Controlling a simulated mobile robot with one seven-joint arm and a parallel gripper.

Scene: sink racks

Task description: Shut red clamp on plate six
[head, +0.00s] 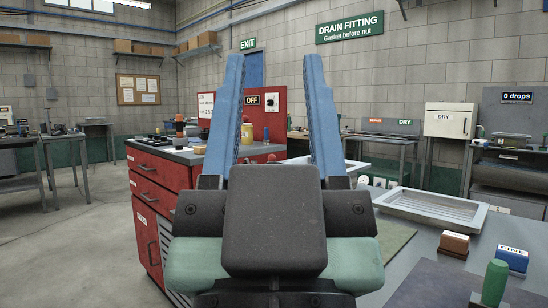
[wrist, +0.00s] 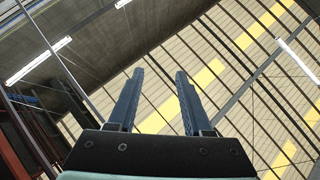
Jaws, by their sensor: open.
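My gripper (head: 272,58) stands upright in the middle of the head view. Its two blue fingers are spread apart with nothing between them. In the wrist view the open, empty fingers (wrist: 159,74) point up toward the ceiling beams and lights. I cannot make out a red clamp or a plate marked six in either view. My gripper and wrist hide part of the benches behind them.
A red cabinet (head: 160,188) with a cluttered grey top stands left of centre. At right, a bench holds a pale ribbed drainer tray (head: 470,219), a brown block (head: 454,243), a blue FINE block (head: 512,258) and a green-handled tool (head: 495,283). Floor at left is clear.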

